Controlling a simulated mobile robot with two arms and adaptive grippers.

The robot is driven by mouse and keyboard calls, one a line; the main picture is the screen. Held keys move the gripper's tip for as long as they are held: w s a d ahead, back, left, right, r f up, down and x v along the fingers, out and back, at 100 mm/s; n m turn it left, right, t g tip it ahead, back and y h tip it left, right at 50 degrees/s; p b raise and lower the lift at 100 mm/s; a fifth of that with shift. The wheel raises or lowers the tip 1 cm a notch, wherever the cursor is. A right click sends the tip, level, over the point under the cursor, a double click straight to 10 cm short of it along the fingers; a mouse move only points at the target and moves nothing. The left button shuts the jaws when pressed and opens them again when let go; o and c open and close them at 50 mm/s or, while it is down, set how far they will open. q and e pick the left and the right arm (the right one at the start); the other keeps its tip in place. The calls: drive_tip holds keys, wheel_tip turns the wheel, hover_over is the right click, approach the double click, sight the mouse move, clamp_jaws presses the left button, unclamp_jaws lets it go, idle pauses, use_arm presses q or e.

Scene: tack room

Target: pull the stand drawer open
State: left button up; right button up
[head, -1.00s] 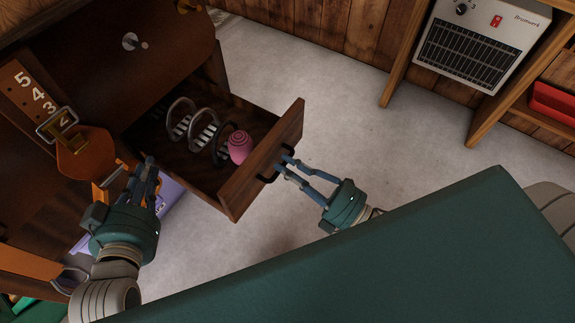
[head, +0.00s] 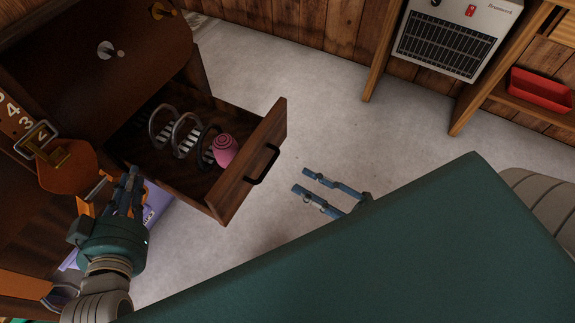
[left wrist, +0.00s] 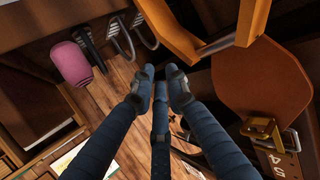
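The stand drawer (head: 240,170) is pulled out from the dark wooden stand (head: 75,55) and stands open. Its black handle (head: 263,165) is on the front panel. Inside lie a pink ribbed object (head: 224,150) and several metal rings (head: 184,134). My right gripper (head: 299,180) is open and empty, to the right of the handle and apart from it. My left gripper (head: 132,180) is left of the drawer, near the stand's front. In the left wrist view its fingers (left wrist: 160,78) are close together with nothing seen between them; the pink object (left wrist: 71,63) shows at upper left.
A brown leather strap with a buckle (head: 38,140) hangs at left. A purple item (head: 158,203) lies below the drawer. A heater (head: 455,38) and a red tray (head: 541,89) are at upper right. The grey floor (head: 330,120) right of the drawer is clear.

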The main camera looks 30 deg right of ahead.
drive_tip(key=shift+v, duration=1.65)
